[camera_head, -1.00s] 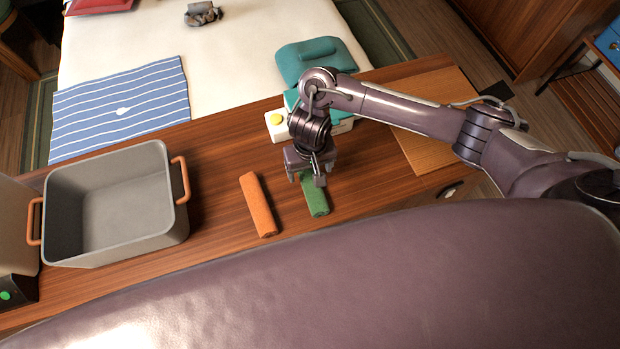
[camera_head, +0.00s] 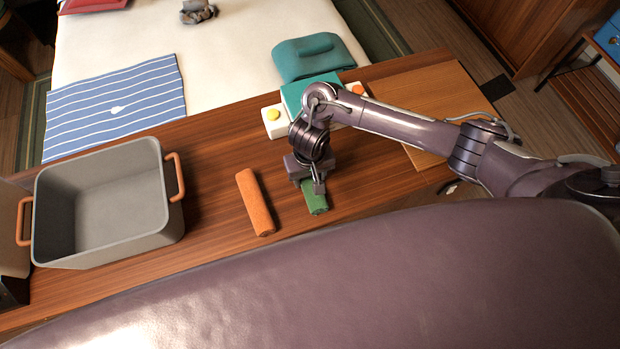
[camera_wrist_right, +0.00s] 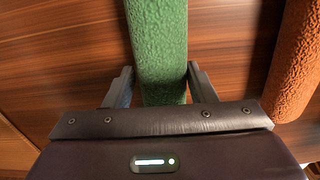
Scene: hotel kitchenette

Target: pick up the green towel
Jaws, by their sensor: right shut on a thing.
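The green towel (camera_head: 315,200) is rolled up and lies on the wooden counter. My right gripper (camera_head: 309,187) is over it from above and hides its far part in the head view. In the right wrist view the green towel (camera_wrist_right: 160,50) runs between the two fingers of my right gripper (camera_wrist_right: 160,88), which is shut on it. I cannot tell any gap between the towel and the counter. My left gripper is not in view.
An orange rolled towel (camera_head: 255,203) lies close to the left of the green one. A grey bin (camera_head: 106,249) with orange handles stands at the left. A white box with coloured buttons (camera_head: 274,122) and a teal top is behind the gripper.

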